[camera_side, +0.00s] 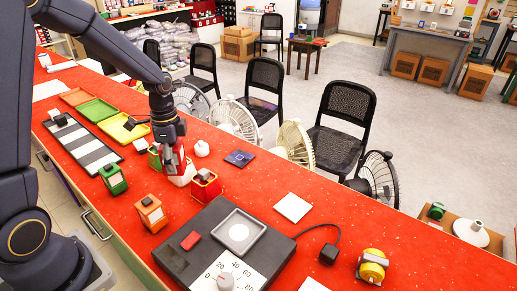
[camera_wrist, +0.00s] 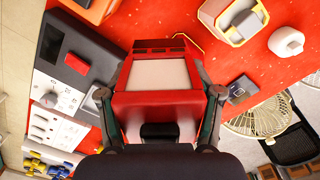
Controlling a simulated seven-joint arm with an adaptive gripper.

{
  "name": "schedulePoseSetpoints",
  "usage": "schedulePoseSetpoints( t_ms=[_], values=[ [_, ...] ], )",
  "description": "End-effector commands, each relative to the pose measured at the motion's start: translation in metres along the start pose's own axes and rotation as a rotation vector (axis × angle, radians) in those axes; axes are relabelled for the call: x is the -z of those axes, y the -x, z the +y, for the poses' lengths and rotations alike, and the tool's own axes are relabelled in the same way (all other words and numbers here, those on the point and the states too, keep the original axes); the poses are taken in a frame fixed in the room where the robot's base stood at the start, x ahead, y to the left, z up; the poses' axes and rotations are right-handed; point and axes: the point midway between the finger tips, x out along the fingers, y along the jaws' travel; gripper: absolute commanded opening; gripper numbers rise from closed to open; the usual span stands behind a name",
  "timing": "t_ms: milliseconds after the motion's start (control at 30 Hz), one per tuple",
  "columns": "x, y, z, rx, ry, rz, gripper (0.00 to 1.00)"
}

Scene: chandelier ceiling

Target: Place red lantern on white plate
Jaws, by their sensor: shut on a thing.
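My gripper (camera_side: 172,160) points down over the middle of the red counter. It is shut on a red lantern with pale panes, which fills the middle of the wrist view (camera_wrist: 158,85) between the two fingers (camera_wrist: 158,110). In the side view the held lantern (camera_side: 183,175) is partly hidden by my gripper, and I cannot tell whether its base touches the counter. A flat white square plate (camera_side: 293,207) lies farther right, bare.
A black scale (camera_side: 200,240) with a pale pan stands in front. An orange lantern (camera_side: 151,213) and a green lantern (camera_side: 113,178) stand to the left. A yellow lantern (camera_side: 372,266) is at the right. Fans (camera_side: 295,145) line the far edge.

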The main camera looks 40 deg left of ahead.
Motion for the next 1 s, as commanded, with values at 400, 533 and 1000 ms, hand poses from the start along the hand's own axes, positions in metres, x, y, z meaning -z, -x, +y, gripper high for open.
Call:
schedulePoseSetpoints(
  t_ms=[400, 533, 1000],
  values=[
    [0.173, 0.016, 0.108, 0.028, -0.637, 0.015, 0.07],
    [0.186, 0.014, 0.130, 0.025, -0.701, 0.014, 0.06],
    [0.271, -0.027, 0.088, 0.025, -0.724, 0.013, 0.06]
  ],
)
